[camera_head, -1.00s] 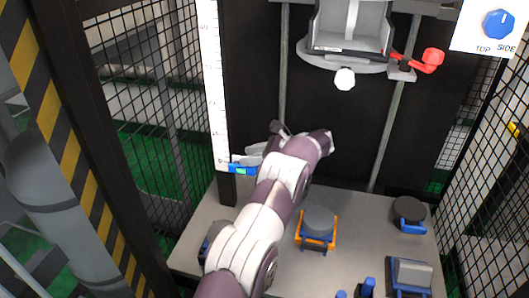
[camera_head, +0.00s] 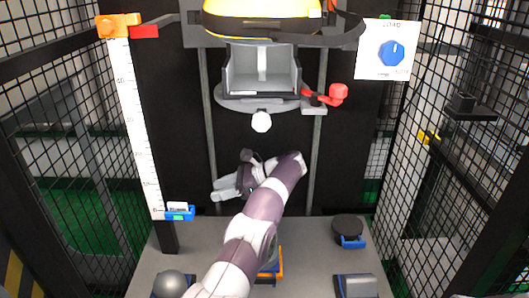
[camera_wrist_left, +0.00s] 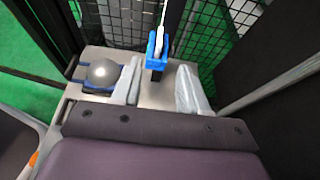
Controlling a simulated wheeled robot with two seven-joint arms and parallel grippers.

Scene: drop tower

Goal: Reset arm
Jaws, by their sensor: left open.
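My left arm comes up from the bottom of the head view. Its gripper (camera_head: 218,188) is in front of the black back panel, right of the blue slider (camera_head: 180,214) at the foot of the white ruler. In the left wrist view, the two pale fingers of the left gripper (camera_wrist_left: 158,88) are apart. Between and beyond them is the blue slider (camera_wrist_left: 157,45); I see nothing held. My right gripper is in neither current view.
A grey carriage (camera_head: 262,95) with a red lever (camera_head: 337,95) hangs between two rods. A yellow-topped object (camera_head: 262,18) is above it. The base plate (camera_head: 315,240) carries a dark disc (camera_head: 347,228) and a grey ball (camera_head: 172,284). Mesh walls enclose both sides.

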